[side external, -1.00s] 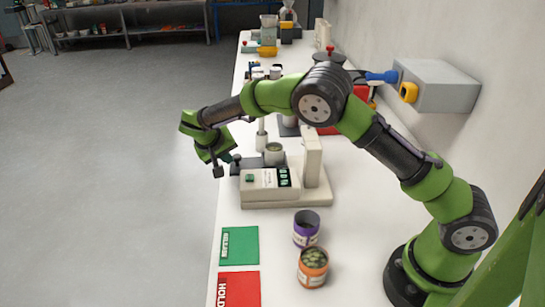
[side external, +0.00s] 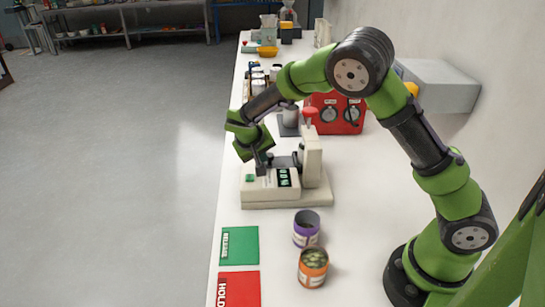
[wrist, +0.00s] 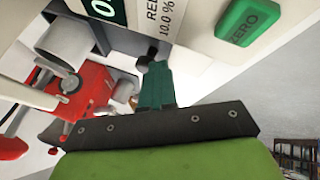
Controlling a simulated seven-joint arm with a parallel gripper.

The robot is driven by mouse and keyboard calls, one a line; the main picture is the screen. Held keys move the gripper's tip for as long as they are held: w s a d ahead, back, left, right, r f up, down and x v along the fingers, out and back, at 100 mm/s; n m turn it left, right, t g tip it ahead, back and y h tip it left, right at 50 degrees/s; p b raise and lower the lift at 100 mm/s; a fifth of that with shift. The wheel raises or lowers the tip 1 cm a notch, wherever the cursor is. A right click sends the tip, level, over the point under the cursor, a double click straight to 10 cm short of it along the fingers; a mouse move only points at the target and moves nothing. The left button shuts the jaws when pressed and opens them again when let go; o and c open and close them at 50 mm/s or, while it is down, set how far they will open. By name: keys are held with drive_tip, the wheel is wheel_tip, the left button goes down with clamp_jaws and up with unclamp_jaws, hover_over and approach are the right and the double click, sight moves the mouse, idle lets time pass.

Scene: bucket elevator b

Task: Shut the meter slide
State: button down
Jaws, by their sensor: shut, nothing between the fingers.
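The meter (side external: 270,188) is a cream box with a lit display and an upright column (side external: 312,157) at its right end. Dark slide parts (side external: 285,161) show behind the box, close to the column; how far in the slide sits is partly hidden. My gripper (side external: 264,170) is shut and empty, pointing down at the meter's back left. In the wrist view, the teal fingers (wrist: 155,85) are together beside a dark knob (wrist: 150,54), close to or touching it; I cannot tell which. The meter's green ZERO button (wrist: 250,17) is at the upper right.
A purple can (side external: 306,228) and an orange can (side external: 313,267) stand in front of the meter. Green (side external: 240,245) and red (side external: 239,289) cards lie at the front left. A red box (side external: 337,114) and a grey canister (side external: 290,117) stand behind. The wall is right.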

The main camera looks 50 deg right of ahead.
drive_tip(key=a, duration=0.2)
drive_tip(key=w+a+r, duration=0.1)
drive_tip(key=a, duration=0.1)
drive_tip(key=shift+w+a, duration=0.1)
drive_tip(key=shift+n+g+y, duration=0.3)
drive_tip(key=shift+n+y, duration=0.4)
drive_tip(key=shift+n, duration=0.1)
drive_tip(key=s+a+r, duration=0.2)
drive_tip(key=a+r, duration=0.1)
drive_tip(key=s+a+r, duration=0.2)
drive_tip(key=r, duration=0.1)
drive_tip(key=shift+s+a, duration=0.4)
drive_tip(key=s+d+r+t+y, duration=0.1)
drive_tip(key=s+r+y, duration=0.1)
drive_tip(key=s, duration=0.5)
drive_tip(key=s+d+r+t+y, duration=0.1)
drive_tip(key=s+r+t+y, duration=0.1)
drive_tip(key=s+r, duration=0.3)
drive_tip(key=s+d+r+m+t+y, duration=0.1)
drive_tip(key=s+r+t+y, duration=0.1)
drive_tip(key=s, duration=0.7)
wheel_tip(320, 180, up, 2)
drive_tip(key=shift+s+d+r+y, duration=0.1)
drive_tip(key=shift+s+d+y, duration=0.3)
drive_tip(key=shift+y, duration=0.1)
